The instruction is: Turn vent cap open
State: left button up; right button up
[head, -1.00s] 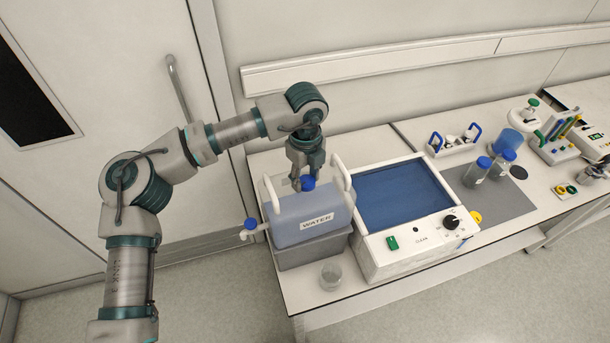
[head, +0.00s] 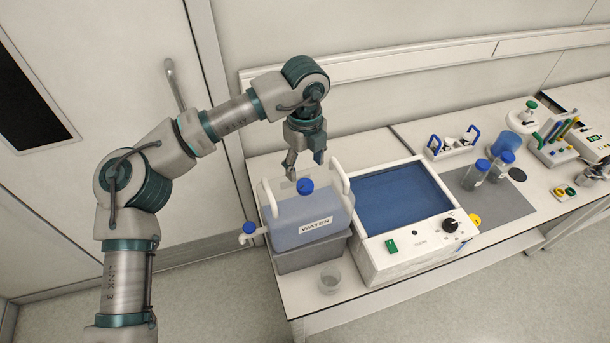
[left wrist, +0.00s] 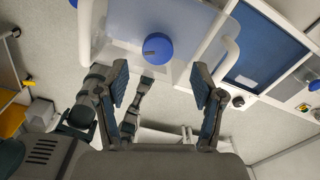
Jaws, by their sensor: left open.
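The blue vent cap (head: 305,186) sits on top of the translucent water container (head: 283,238), which is labelled WATER. It also shows in the left wrist view (left wrist: 157,47), with a dark mark across its top. My left gripper (head: 305,164) is open and empty, above and behind the cap and apart from it. In the left wrist view the two fingers (left wrist: 163,88) are spread wide, with the cap beyond their tips. A second blue cap (head: 249,226) is on the spout at the container's lower left. My right gripper is not in view.
The container stands on a grey block (head: 290,260) with white handles at its sides. A blue-topped water bath (head: 400,197) stands close on the right. A small clear beaker (head: 330,278) is in front. Bottles (head: 477,174) and racks stand farther right.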

aim_at(306, 183)
pick_arm(q)
notch_tip(306, 183, up, 6)
jog(key=shift+d, duration=0.1)
dwell(0.6)
